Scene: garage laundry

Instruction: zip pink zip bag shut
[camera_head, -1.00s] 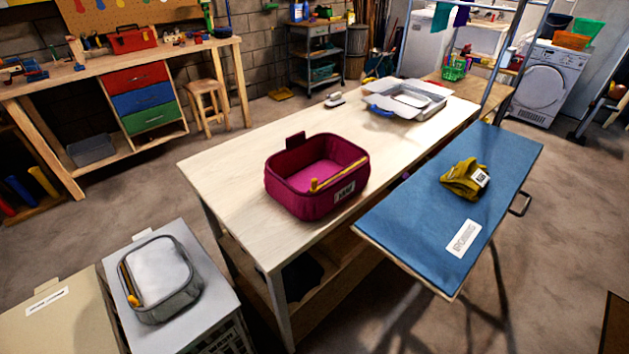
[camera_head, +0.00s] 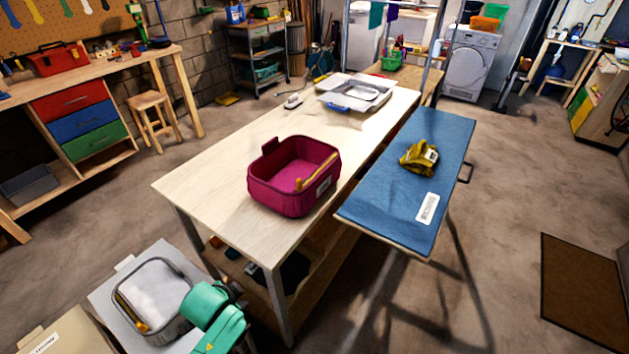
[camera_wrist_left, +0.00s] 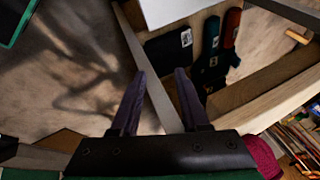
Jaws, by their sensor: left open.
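The pink zip bag (camera_head: 292,177) stands on the wooden table near its front edge in the head view. Its top is open and the inside looks empty. A yellow strip (camera_head: 317,172) lies along its right rim, and a white label is on its front side. My left gripper (camera_wrist_left: 161,75) is open and empty in the left wrist view, with the table's lower shelf and a leg beyond it. A teal part of my arm shows at the bottom of the head view, away from the bag; the fingers cannot be made out there. My right gripper is not in view.
The wooden table (camera_head: 215,185) is bare around the bag. A grey bag (camera_head: 165,322) with a white top lies on a box at lower left. A blue ironing board (camera_head: 385,205) with a yellow bundle (camera_head: 418,157) stands right of the table. A tray (camera_head: 357,92) sits at the far end.

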